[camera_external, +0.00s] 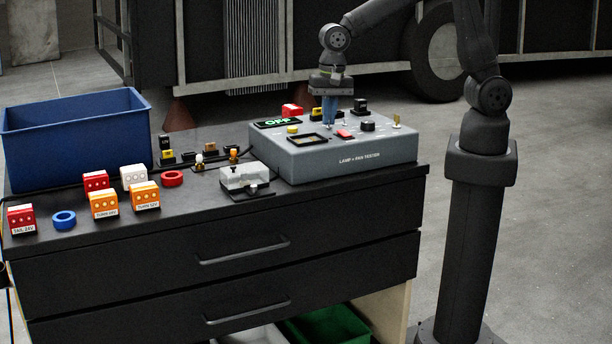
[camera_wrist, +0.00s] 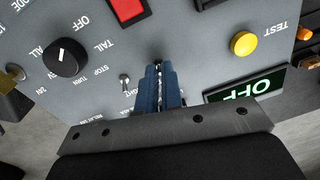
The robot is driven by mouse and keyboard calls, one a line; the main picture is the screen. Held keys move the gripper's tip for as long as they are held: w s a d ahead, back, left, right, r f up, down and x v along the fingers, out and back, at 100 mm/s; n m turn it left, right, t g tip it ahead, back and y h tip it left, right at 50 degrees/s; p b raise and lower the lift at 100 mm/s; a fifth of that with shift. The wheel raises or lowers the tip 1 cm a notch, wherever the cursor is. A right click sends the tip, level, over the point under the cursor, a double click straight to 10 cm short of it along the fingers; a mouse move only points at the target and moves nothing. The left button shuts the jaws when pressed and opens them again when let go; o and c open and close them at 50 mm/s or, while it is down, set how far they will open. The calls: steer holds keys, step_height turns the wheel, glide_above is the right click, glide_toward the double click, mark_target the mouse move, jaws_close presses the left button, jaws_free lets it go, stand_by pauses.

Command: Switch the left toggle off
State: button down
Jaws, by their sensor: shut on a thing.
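The grey lamp and fan tester box (camera_external: 360,158) stands on the right of the bench top. My gripper (camera_external: 329,124) points down onto its panel. In the wrist view its blue fingers (camera_wrist: 158,70) are close together at the panel, shut on what appears to be the left toggle, which the fingers hide; its lever position cannot be told. Another small metal toggle (camera_wrist: 124,80) stands free just left of the fingers, beside a partly covered label ending in "IGHT". The lit green display (camera_external: 278,122) reads OFF and also shows in the wrist view (camera_wrist: 246,90).
Near the fingers are a black rotary knob (camera_wrist: 66,57), a red rocker (camera_wrist: 128,10) and a yellow TEST button (camera_wrist: 243,43). A blue bin (camera_external: 75,140) and several lamp blocks (camera_external: 104,204) occupy the bench's left.

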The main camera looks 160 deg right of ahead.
steer(key=shift+w+a+g+h, duration=0.25)
steer(key=shift+g+h, duration=0.3)
steer(key=shift+g, duration=0.05)
steer(key=shift+w+a+g+h, duration=0.2)
steer(key=shift+g+h, duration=0.35)
steer(key=shift+g, duration=0.05)
steer(key=shift+w+a+f+g+h, duration=0.15)
steer(key=shift+a+f+g+h, duration=0.05)
steer(key=shift+g+h, duration=0.6)
steer(key=c, duration=1.6)
jaws_free()
steer(key=v, duration=1.7)
steer(key=shift+a, duration=0.2)
